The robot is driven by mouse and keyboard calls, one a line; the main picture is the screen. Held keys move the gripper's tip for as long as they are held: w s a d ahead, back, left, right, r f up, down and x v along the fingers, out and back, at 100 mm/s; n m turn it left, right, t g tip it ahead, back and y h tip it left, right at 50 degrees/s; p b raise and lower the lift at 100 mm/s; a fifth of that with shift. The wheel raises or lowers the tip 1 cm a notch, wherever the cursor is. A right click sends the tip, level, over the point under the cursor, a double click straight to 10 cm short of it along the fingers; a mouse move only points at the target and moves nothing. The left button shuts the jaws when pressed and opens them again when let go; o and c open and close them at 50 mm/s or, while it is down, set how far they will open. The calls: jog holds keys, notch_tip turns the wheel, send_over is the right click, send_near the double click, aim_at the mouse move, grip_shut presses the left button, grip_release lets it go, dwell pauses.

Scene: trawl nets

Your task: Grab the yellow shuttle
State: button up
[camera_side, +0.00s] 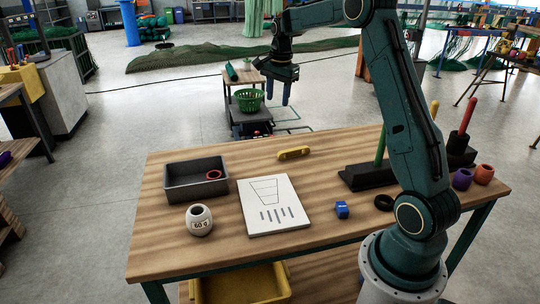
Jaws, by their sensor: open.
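The yellow shuttle (293,153) lies flat on the wooden table near its far edge, right of the dark tray. It is a short, rounded bar with dark marks on its side. My gripper (278,92) hangs above and beyond the shuttle in the picture, its two blue fingers pointing down and apart. It is open and empty, clear of the shuttle. Nothing hides the shuttle.
A dark tray (178,192) holds a red ring (213,174). In front are a white pot (199,220), a white board (262,219) and a blue block (342,209). A black stand with a green rod (380,146) stands right. Table around the shuttle is clear.

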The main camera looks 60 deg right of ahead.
jog(key=d+f+m+g, duration=0.1)
jog(key=d+f+m, duration=0.5)
jog(key=d+f, duration=0.7)
jog(key=shift+s+y, duration=0.4)
jog(key=shift+s, duration=0.05)
jog(key=shift+f, duration=0.2)
send_over(294, 149)
jog(key=shift+s+f, duration=0.1)
jog(key=shift+f, duration=4.05)
jog(key=shift+f, duration=2.6)
grip_shut()
